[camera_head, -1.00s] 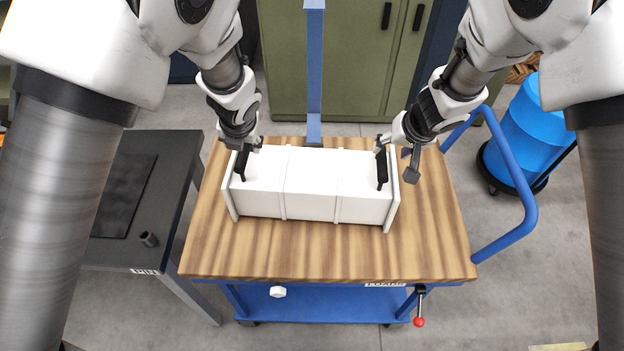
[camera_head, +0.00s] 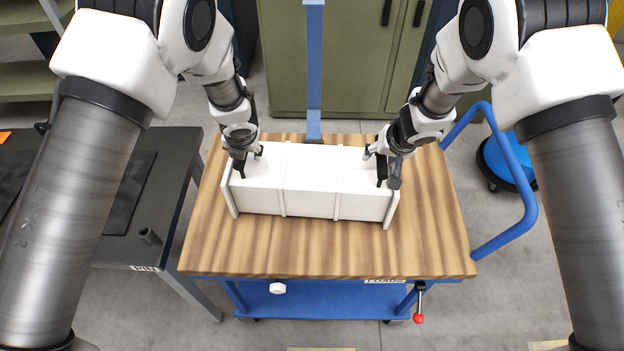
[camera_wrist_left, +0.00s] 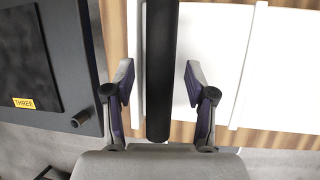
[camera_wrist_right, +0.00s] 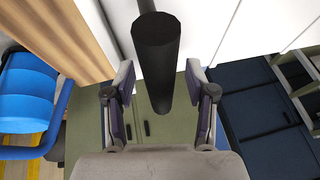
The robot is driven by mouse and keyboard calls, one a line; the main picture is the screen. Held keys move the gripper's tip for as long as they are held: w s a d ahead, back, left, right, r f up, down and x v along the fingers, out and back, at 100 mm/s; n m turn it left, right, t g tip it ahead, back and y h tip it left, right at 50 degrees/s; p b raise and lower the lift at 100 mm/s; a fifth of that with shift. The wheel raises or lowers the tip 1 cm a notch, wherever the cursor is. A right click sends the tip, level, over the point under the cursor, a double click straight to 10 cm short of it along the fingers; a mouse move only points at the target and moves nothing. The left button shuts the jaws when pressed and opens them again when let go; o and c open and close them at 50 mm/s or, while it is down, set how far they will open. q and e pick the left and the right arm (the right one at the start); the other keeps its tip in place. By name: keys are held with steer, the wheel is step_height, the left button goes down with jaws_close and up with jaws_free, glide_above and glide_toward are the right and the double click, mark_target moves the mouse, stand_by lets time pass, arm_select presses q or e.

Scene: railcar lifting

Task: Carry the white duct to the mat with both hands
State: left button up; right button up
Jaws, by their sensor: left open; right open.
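The white duct (camera_head: 310,182) lies across the wooden top of a blue cart, with a black bar at each end. My left gripper (camera_head: 245,164) is open at the duct's left end. In the left wrist view the left black bar (camera_wrist_left: 160,75) runs between its spread fingers, with gaps on both sides. My right gripper (camera_head: 382,168) is open at the right end. In the right wrist view the right black bar (camera_wrist_right: 155,60) stands between its spread fingers, apart from both. The dark mat (camera_head: 128,195) lies on the dark table at the left.
The cart's wooden top (camera_head: 320,250) is bare in front of the duct. A blue handrail (camera_head: 520,190) is on the right; a green cabinet (camera_head: 360,60) is behind.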

arm_select(q)
steer(key=shift+s+r, duration=0.15)
jaws_close()
arm_select(e)
steer(key=shift+s+r, duration=0.15)
jaws_close()
arm_select(q)
steer(key=shift+r, duration=0.1)
arm_select(e)
steer(key=shift+r, duration=0.1)
